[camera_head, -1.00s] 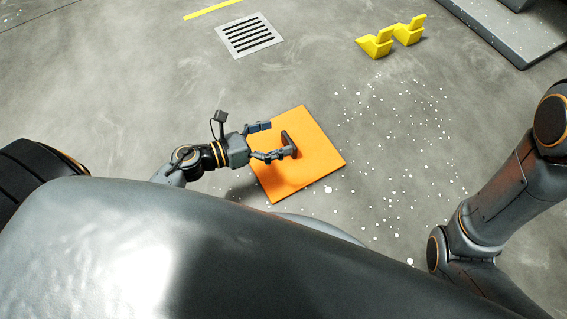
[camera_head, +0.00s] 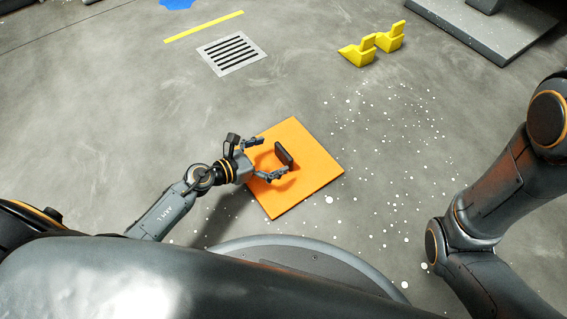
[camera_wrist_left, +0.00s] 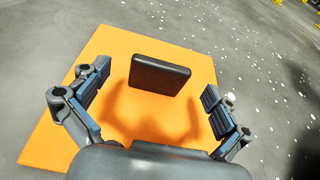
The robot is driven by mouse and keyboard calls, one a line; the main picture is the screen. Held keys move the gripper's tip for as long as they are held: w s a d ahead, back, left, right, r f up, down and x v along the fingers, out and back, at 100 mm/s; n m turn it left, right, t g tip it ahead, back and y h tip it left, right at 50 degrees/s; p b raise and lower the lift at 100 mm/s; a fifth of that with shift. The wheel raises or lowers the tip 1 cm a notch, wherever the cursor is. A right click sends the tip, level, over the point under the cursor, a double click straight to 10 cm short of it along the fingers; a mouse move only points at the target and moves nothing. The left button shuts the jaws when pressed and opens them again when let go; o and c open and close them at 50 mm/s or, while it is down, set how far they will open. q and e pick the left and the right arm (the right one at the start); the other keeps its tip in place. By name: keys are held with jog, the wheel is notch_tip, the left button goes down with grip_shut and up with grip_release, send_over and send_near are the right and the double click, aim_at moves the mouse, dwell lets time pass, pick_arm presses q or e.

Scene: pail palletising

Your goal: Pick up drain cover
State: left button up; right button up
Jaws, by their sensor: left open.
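The drain cover appears to be the flat orange square plate (camera_head: 315,165) lying on the floor, with a dark upright handle (camera_head: 284,155) near its middle. My left gripper (camera_head: 271,157) is open over the left part of the plate, fingers pointing toward the handle. In the left wrist view, the handle (camera_wrist_left: 159,75) stands ahead between the two spread fingers, with visible gaps on both sides. The orange plate (camera_wrist_left: 115,45) fills the area below them. Nothing is held. My right gripper is out of view.
A slotted floor drain (camera_head: 231,53) lies beyond the plate, near a yellow floor line (camera_head: 204,27). White specks dot the floor right of the plate.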

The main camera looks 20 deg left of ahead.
aim_at(281, 152)
pick_arm(q)
jog(key=b+x, duration=0.1)
jog(key=x, duration=0.3)
jog(key=shift+s+d+f+b, duration=0.1)
jog(key=shift+s+b, duration=0.05)
jog(key=shift+b, duration=0.25)
jog(key=c, duration=1.6)
jog(key=shift+c, duration=1.4)
